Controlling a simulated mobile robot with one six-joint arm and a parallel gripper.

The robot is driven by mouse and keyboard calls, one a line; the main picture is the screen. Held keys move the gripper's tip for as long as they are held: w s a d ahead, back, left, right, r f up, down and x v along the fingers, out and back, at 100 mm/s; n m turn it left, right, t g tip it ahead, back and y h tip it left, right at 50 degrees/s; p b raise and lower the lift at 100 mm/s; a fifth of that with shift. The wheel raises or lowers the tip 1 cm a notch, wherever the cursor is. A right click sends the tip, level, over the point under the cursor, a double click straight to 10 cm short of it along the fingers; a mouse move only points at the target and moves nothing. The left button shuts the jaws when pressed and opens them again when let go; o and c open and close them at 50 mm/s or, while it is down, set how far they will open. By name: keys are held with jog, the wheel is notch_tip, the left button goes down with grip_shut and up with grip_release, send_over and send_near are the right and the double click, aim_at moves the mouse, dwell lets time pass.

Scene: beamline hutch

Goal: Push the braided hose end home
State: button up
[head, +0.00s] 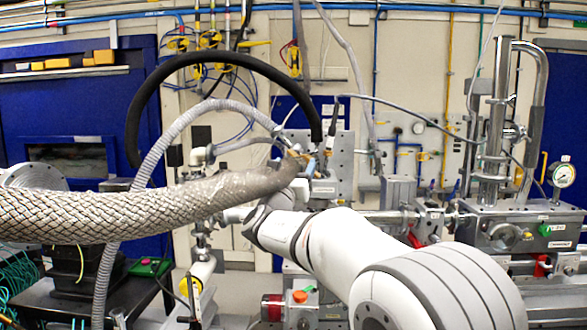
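The thick grey braided hose (130,213) comes in from the left edge and runs right, rising slightly. Its end (285,172) narrows near a brass-coloured fitting, in front of an upright grey panel (343,165). Whether the end is seated or apart from a port cannot be told. My white arm reaches in from the lower right, and its wrist (268,228) is just below the hose end. My gripper (295,190) appears to be close by the hose end. Its fingers are not clearly visible, so I cannot tell whether they are open or touch the hose.
A black hose (190,62) arches above, and a thinner grey corrugated hose (165,140) crosses behind the braided hose. Metal equipment with a pressure gauge (563,174) stands at the right. A black-topped stand (130,285) is at the lower left. Cables hang along the back wall.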

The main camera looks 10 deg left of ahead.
jog(key=shift+s+f, duration=0.1)
jog(key=shift+s, duration=0.05)
jog(key=b+v, duration=0.3)
jog(key=v, duration=0.4)
jog(key=shift+s, duration=0.2)
jog(key=shift+a+f, duration=0.1)
jog(key=shift+f, duration=0.1)
